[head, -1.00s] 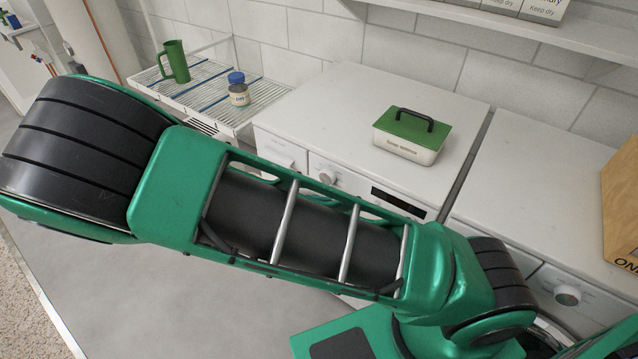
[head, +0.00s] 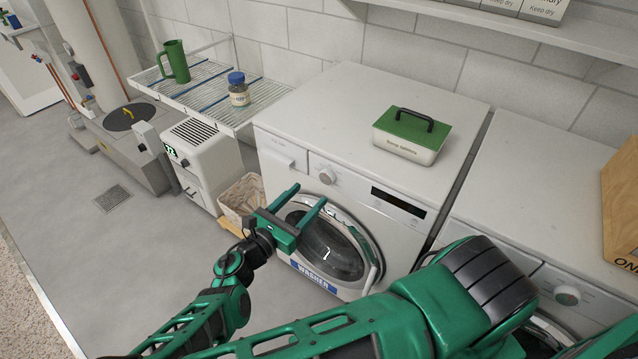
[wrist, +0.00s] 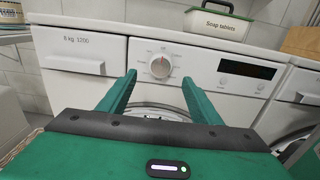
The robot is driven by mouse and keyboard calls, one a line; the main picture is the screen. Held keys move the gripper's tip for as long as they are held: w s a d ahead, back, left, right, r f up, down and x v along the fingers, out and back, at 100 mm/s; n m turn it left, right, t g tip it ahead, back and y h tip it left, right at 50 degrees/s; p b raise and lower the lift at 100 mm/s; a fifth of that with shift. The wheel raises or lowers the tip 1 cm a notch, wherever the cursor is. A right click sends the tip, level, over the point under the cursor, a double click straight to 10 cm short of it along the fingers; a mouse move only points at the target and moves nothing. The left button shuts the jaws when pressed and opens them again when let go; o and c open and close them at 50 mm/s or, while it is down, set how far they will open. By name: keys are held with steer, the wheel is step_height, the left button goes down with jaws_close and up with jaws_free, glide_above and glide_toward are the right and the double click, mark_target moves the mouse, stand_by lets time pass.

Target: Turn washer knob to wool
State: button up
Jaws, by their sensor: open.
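The washer (head: 345,200) is a white front-loader with a round glass door and a blue WASHER label. Its round knob (head: 327,176) is on the upper front panel, between the drawer and the dark display. In the wrist view the knob (wrist: 160,67) is white with a small orange-red mark near its top and printed labels around it that are too small to read. My gripper (head: 304,198) is green, open and empty. It is in front of the washer, lower than the knob and apart from it. In the wrist view the knob appears beyond and between the two fingertips.
A green-lidded soap tablets box (head: 412,136) stands on the washer. A second machine (head: 545,190) with its own knob (head: 567,295) is to the right. A wire rack (head: 205,95) holds a green mug and a jar. A basket (head: 243,195) is left of the washer.

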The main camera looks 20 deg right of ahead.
mark_target(325, 179)
steer(key=x, duration=0.7)
steer(key=shift+d, duration=0.15)
steer(key=c, duration=1)
steer(key=shift+c, duration=0.2)
steer(key=shift+m, duration=0.3)
